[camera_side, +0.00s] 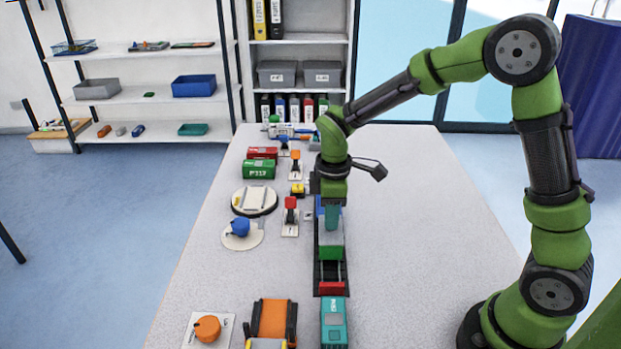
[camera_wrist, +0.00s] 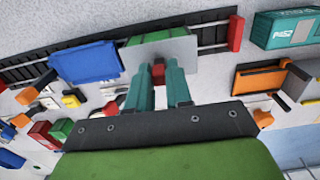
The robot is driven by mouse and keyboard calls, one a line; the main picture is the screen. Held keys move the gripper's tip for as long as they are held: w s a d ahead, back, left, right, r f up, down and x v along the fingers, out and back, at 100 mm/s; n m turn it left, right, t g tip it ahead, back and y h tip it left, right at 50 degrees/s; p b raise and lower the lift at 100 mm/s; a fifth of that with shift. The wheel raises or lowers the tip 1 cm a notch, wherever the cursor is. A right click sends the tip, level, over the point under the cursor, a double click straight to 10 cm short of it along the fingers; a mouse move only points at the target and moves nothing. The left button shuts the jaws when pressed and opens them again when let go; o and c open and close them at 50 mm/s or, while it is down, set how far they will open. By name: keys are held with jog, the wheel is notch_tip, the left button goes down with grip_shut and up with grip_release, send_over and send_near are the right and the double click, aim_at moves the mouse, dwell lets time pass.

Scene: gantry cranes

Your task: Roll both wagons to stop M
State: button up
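A dark rail track (camera_side: 345,272) runs along the table, with a red end block (camera_side: 332,288) at its near end. A green wagon (camera_side: 330,246) with a pale grey top stands on it; it also shows in the wrist view (camera_wrist: 180,48). A blue wagon (camera_wrist: 87,62) stands behind it on the same track, mostly hidden by my arm in the side view. My gripper (camera_side: 332,226) points down at the green wagon. In the wrist view its teal fingers (camera_wrist: 158,72) close on a small red knob at that wagon's top. No stop letter is legible.
Left of the track are a red lever switch (camera_side: 290,203), a round white turntable (camera_side: 255,201), a blue knob (camera_side: 240,227), and green and red containers (camera_side: 259,169). An orange crane (camera_side: 273,318) and a teal container (camera_side: 334,322) stand near the front. The table's right side is clear.

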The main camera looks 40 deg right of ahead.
grip_shut()
jog(key=shift+w+d, duration=5.7)
jog(key=shift+w, duration=0.15)
jog(key=o, duration=0.6)
grip_release()
jog(key=shift+s, duration=0.1)
jog(key=shift+r, duration=0.1)
jog(key=shift+r, duration=3.45)
